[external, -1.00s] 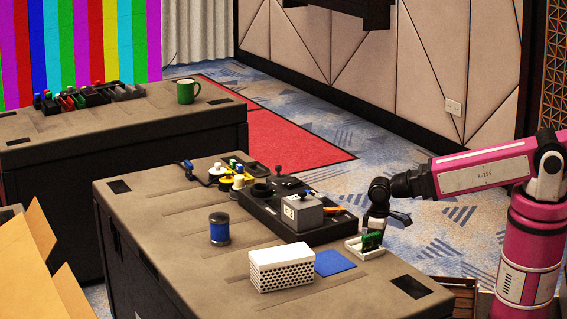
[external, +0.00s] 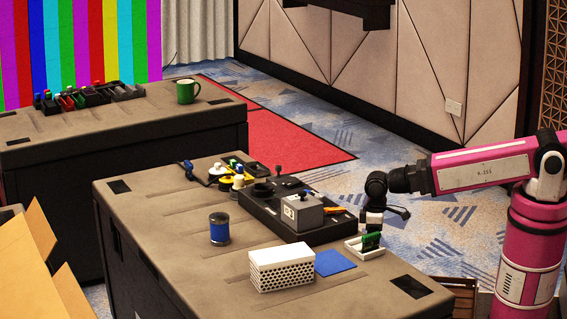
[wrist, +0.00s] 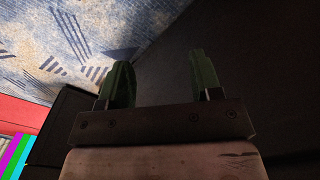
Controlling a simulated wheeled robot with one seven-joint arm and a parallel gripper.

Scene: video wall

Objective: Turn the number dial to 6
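A grey box (external: 302,212) with white markings on its left face stands on a black control panel (external: 262,209) on the near desk. It may carry the number dial, but the markings are too small to read surely. My gripper (external: 372,226) hangs down at the desk's right edge, right of the panel and apart from the box. In the wrist view its two green fingers (wrist: 160,68) are spread with nothing between them. The wrist view shows floor and a dark surface, but no dial.
A white tray with a green part (external: 366,245) lies just below my gripper. A white perforated block (external: 281,270), a blue square (external: 334,262) and a blue can (external: 219,229) are on the near desk.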

